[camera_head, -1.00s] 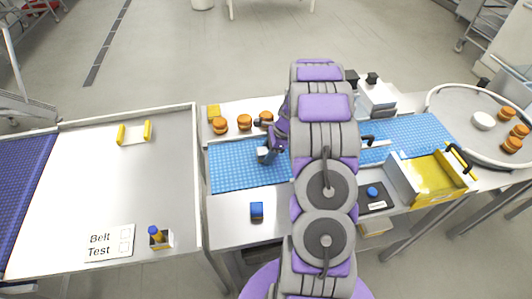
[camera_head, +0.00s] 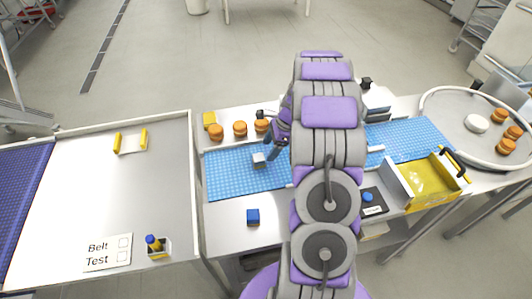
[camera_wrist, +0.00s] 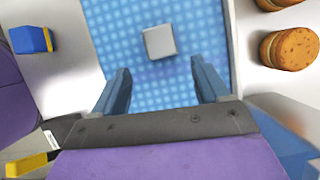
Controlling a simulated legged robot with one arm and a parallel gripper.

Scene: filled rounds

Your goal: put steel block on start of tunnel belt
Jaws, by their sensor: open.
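The steel block (camera_head: 259,160), a small grey cube, rests on the left stretch of the blue tunnel belt (camera_head: 228,176). In the wrist view the block (camera_wrist: 159,42) lies on the belt (camera_wrist: 112,35), beyond my fingertips and roughly centred between them. My gripper (camera_wrist: 160,82) is open, with its two blue fingers apart and nothing between them. In the head view my gripper (camera_head: 272,150) is just right of the block, partly hidden by my arm. My arm also hides the middle of the belt.
Several orange-brown rounds (camera_head: 240,129) stand along the belt's far side. A blue block (camera_head: 253,217) sits on the near table edge. A yellow-lined box (camera_head: 430,180) is at right, near a round tray (camera_head: 430,105). A white table (camera_head: 110,200) with a raised rim is at left.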

